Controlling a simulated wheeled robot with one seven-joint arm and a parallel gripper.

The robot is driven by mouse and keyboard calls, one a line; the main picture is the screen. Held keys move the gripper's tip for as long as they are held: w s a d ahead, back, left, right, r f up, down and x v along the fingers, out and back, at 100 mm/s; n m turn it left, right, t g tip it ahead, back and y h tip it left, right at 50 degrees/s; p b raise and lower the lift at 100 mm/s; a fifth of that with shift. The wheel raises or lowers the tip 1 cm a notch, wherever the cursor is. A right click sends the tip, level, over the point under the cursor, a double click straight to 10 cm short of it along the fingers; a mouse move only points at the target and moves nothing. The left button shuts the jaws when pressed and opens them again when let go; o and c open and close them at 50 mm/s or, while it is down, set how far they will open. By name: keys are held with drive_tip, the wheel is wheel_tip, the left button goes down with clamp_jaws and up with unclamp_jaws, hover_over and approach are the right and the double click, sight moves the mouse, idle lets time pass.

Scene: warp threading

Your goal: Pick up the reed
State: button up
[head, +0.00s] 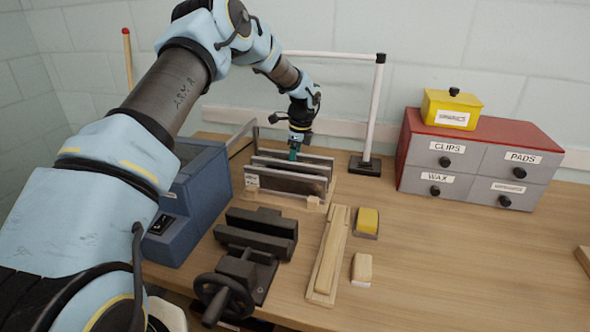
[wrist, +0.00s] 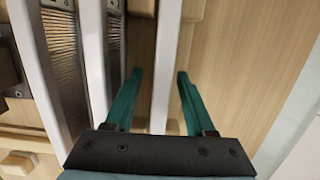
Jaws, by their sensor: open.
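Upright reeds with pale top bars and fine wire faces stand in a wooden rack (head: 314,204); the front reed (head: 285,183) shows best in the head view. My gripper (head: 293,155) is over the rear part of the rack, pointing down. In the wrist view its two teal fingers (wrist: 157,75) are apart, with the pale top bar of one reed (wrist: 166,45) running between them. Other pale bars and a wire face (wrist: 64,45) lie to the left. I cannot tell whether either finger touches the bar.
A blue box-shaped machine (head: 195,195) stands left of the rack. A dark vise (head: 250,255) is in front. A long wooden piece (head: 329,255), a yellow block (head: 367,221) and a drawer cabinet (head: 470,165) are to the right. A white post (head: 373,105) rises behind.

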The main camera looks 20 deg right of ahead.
clamp_jaws()
idle(0.3)
drive_tip(key=shift+r, duration=0.1)
idle(1.0)
